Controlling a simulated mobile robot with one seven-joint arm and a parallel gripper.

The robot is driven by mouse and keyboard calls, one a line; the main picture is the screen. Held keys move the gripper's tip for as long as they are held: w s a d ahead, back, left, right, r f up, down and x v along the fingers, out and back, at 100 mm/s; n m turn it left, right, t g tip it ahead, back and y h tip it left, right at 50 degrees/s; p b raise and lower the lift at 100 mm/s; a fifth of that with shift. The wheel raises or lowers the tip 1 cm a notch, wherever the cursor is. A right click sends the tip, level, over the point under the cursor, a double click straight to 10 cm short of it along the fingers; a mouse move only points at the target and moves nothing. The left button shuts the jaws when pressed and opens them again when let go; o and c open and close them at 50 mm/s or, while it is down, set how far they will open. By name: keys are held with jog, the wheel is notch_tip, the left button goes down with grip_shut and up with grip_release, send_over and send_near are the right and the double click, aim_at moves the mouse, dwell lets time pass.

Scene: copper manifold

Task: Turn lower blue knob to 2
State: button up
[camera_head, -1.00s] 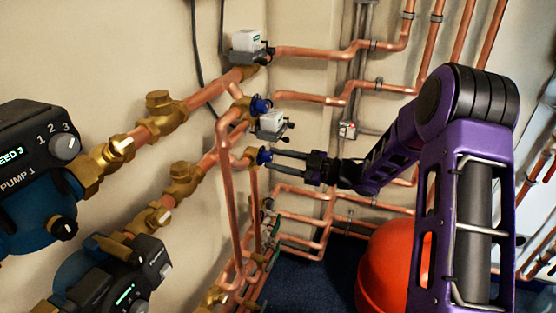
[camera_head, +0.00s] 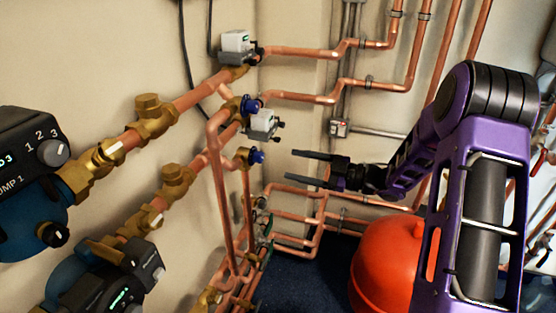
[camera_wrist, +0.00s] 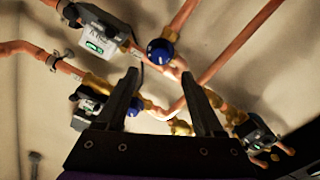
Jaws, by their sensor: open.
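The lower blue knob (camera_head: 256,156) sits on a brass valve at the end of a copper branch in the head view. The upper blue knob (camera_head: 251,104) is above it, on a similar valve. My gripper (camera_head: 290,165) is open and empty, to the right of the lower knob, with a clear gap between them. In the wrist view a larger blue knob (camera_wrist: 160,52) with a pale mark lies just beyond my fingertips (camera_wrist: 160,73); it appears to be the lower knob. A second blue knob (camera_wrist: 134,107) shows between the fingers. The scale numbers are not readable.
White valve actuators (camera_head: 263,122) and (camera_head: 236,42) stand close to the knobs. Copper pipes (camera_head: 222,190) run beside and below the valves. A pump (camera_head: 30,150) is at the left. A red tank (camera_head: 385,265) stands low beneath my arm.

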jog(key=v, duration=0.9)
jog(key=shift+d, duration=0.2)
jog(key=shift+a, duration=0.1)
